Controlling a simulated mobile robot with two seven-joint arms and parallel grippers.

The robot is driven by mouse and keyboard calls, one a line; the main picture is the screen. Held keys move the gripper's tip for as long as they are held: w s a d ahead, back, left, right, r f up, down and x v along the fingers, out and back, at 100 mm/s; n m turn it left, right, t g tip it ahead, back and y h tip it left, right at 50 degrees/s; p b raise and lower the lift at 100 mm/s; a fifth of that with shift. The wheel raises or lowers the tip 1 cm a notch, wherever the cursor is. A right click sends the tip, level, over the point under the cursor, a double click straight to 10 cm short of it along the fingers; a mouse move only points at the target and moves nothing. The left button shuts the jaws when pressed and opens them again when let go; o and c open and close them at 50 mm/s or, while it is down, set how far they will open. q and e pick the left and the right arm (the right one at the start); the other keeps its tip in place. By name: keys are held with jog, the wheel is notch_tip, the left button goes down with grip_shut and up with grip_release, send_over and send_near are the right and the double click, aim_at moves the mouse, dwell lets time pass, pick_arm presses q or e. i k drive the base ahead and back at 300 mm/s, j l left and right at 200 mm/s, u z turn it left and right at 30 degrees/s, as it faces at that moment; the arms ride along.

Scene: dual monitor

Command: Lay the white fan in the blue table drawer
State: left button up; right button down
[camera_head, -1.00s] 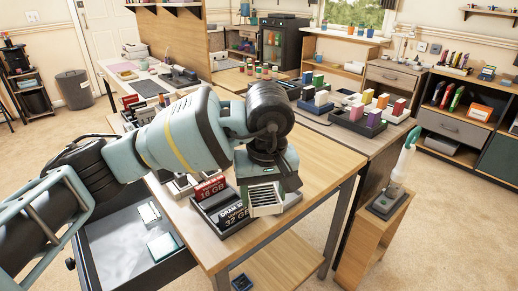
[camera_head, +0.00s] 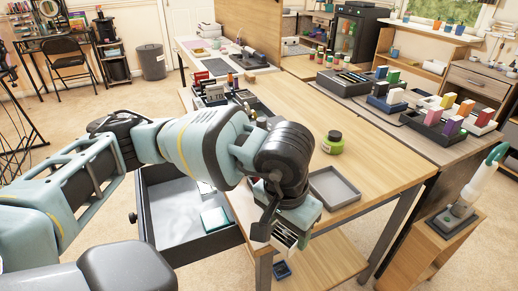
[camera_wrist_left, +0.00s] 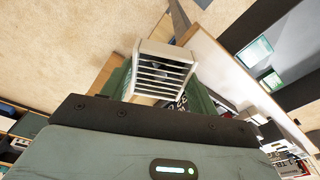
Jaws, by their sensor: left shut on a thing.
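The white fan (camera_head: 285,238), a small box with a slatted front, is held in my left gripper (camera_head: 290,222) near the table's front corner. In the left wrist view the fan (camera_wrist_left: 163,72) sits between the green fingers, with carpet and the table edge behind it. The open drawer (camera_head: 172,246) has dark walls and a pale blue-grey floor; it stands left of the gripper, apart from the fan. It also shows in the left wrist view (camera_wrist_left: 290,62). Two pale teal-edged pieces lie in it, the nearer one (camera_head: 215,218) more visible. My right gripper is out of view.
An empty grey tray (camera_head: 335,188) and a green-labelled jar (camera_head: 333,142) stand on the wooden table (camera_head: 300,112). Dark boxes (camera_head: 208,92) stand at its far left. A small stand with a white-green device (camera_head: 462,205) is at right. Carpet lies left of the drawer.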

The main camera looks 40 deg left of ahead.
aim_at(186, 234)
jog(key=j+u, duration=0.2)
jog(key=u, duration=0.15)
jog(key=i+j+u, duration=0.15)
jog(key=u, duration=0.25)
jog(key=i+j+u, duration=0.1)
jog(key=u, duration=0.25)
